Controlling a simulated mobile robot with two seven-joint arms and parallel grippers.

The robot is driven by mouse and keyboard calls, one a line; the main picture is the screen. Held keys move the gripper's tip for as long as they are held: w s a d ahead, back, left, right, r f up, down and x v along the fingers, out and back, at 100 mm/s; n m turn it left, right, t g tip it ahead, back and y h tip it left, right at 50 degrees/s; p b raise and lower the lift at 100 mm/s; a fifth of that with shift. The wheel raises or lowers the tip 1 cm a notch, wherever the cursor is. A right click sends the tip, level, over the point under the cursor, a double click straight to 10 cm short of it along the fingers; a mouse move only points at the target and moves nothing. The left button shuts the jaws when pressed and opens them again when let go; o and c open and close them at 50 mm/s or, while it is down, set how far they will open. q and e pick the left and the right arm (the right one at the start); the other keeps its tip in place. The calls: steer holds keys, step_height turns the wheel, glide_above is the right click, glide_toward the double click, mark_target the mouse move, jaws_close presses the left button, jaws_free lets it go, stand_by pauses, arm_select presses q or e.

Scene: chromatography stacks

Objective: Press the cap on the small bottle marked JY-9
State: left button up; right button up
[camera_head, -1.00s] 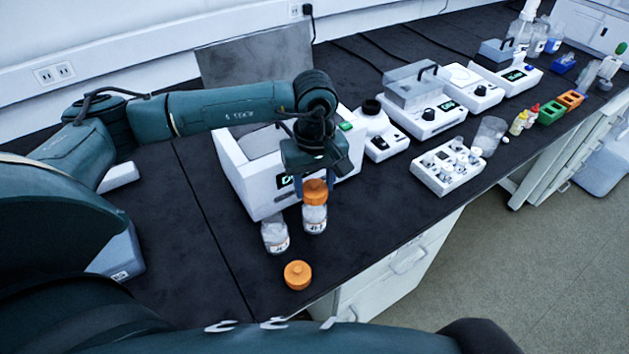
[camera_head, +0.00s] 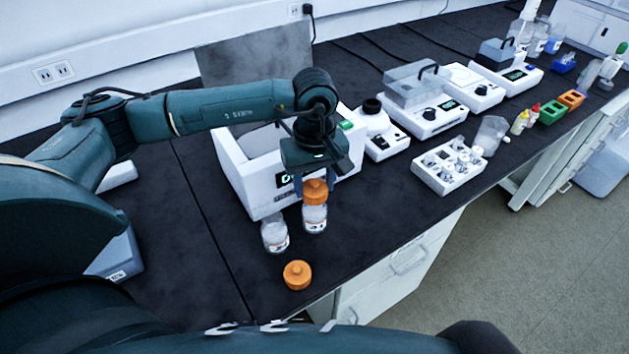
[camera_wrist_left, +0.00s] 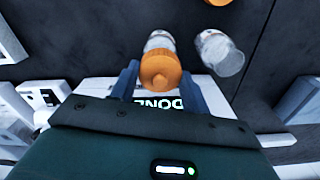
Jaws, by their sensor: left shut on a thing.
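My left gripper (camera_head: 315,188) is shut on an orange cap (camera_head: 315,193), with a finger on each side of it; the cap also shows in the left wrist view (camera_wrist_left: 160,72). The cap is at the mouth of an upright small clear bottle (camera_head: 314,219); I cannot tell if it is fully seated. A second small bottle (camera_head: 275,235), uncapped, stands just left of it and shows in the left wrist view (camera_wrist_left: 219,53). A loose orange cap (camera_head: 297,275) lies nearer the bench's front edge. The bottle labels are too small to read. My right gripper is not in view.
A white instrument (camera_head: 245,180) with a lit display stands right behind the bottles. A white vial rack (camera_head: 432,180), a tilted clear beaker (camera_head: 491,134) and several instruments stand to the right. The black bench top (camera_head: 370,225) is clear between bottles and rack.

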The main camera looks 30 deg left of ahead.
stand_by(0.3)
arm_select(q)
steer(key=o, duration=1.5)
steer(key=shift+r+p, duration=0.9)
steer(key=shift+r, duration=0.85)
steer(key=shift+r+p, duration=0.85)
steer(key=shift+r, duration=0.95)
steer(key=shift+c, duration=0.3)
